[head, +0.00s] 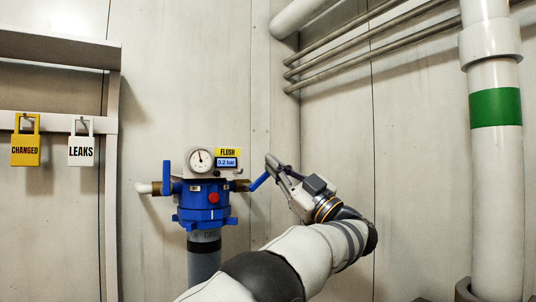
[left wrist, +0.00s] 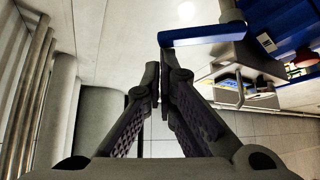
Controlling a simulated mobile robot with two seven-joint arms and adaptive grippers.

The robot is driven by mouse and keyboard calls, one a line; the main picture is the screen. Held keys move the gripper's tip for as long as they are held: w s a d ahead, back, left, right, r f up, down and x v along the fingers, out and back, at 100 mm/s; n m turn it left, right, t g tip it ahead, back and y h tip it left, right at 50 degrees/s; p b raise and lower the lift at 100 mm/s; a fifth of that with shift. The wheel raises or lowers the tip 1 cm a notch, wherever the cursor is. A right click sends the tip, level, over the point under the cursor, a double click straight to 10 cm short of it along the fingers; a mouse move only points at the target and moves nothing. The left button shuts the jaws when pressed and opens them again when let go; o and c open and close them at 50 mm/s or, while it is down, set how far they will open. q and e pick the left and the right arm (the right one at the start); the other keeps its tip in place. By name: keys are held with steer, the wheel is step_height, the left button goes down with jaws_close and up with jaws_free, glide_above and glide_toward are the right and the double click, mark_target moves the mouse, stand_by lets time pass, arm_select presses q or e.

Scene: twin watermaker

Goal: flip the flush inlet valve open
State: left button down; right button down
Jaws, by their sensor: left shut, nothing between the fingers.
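The flush unit has a blue housing (head: 205,205) on a grey pipe, with a gauge box (head: 200,160) and a yellow FLUSH label above it. A blue lever (head: 259,181) slants up and right from the brass fitting on its right side. Another blue lever (head: 166,178) stands upright on the left side. I cannot tell which one is the inlet valve's. My left gripper (head: 269,160) is shut and empty beside the right lever's outer end. In the left wrist view the closed fingertips (left wrist: 157,65) are just below the blue lever (left wrist: 202,35); contact is unclear.
A yellow CHANGED tag (head: 25,148) and a white LEAKS tag (head: 81,150) hang from a rail at the left. A thick white pipe (head: 496,190) with a green band stands at the right. Thin pipes (head: 365,45) run along the upper right wall.

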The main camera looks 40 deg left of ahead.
arm_select(q)
steer(key=d+f+m+t+p, duration=0.2)
steer(key=d+f+m+t, duration=0.2)
steer(key=d+f, duration=0.5)
steer(key=shift+s+d+f+m+t, duration=0.15)
steer(key=shift+s+d+m+t, duration=0.2)
steer(key=shift+m, duration=0.35)
arm_select(e)
steer(key=w+r, duration=0.2)
steer(key=shift+r+t, duration=0.3)
steer(key=shift+t, duration=0.1)
